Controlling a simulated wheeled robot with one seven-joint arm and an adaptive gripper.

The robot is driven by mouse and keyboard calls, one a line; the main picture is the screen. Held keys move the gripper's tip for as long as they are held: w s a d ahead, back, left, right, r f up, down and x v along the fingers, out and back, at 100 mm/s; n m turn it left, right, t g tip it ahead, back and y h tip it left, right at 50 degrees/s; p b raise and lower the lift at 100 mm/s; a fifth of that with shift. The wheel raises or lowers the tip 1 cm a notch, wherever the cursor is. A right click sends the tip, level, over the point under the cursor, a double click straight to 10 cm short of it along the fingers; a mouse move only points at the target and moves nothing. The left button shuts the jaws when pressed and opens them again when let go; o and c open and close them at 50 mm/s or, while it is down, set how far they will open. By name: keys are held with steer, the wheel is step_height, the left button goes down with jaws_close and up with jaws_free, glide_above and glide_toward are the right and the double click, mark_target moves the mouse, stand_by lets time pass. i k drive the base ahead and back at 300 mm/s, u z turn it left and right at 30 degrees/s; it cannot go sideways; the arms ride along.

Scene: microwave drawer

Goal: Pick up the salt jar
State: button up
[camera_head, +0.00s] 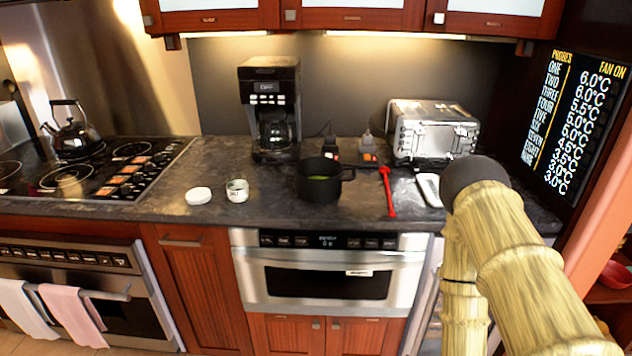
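The salt jar (237,190) is a small, short jar with a white label that seems to read SALT. It stands upright on the dark stone counter (270,207), near the front edge and left of a black pot. A round white lid or disc (198,196) lies on the counter just left of the jar, apart from it. My gripper is not in view, so I cannot see its state or where it is relative to the jar.
The black pot (320,184) stands right of the jar, and the coffee maker (270,108) behind it. A red utensil (387,190) and toaster (432,132) are farther right. The stove (95,168) with a kettle (72,130) is left. The microwave drawer (327,278) is below.

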mark_target(238, 190)
steer(key=z, duration=2)
steer(key=k, duration=1.1)
steer(key=u, duration=2.1)
steer(key=i, duration=0.1)
steer(key=z, duration=0.1)
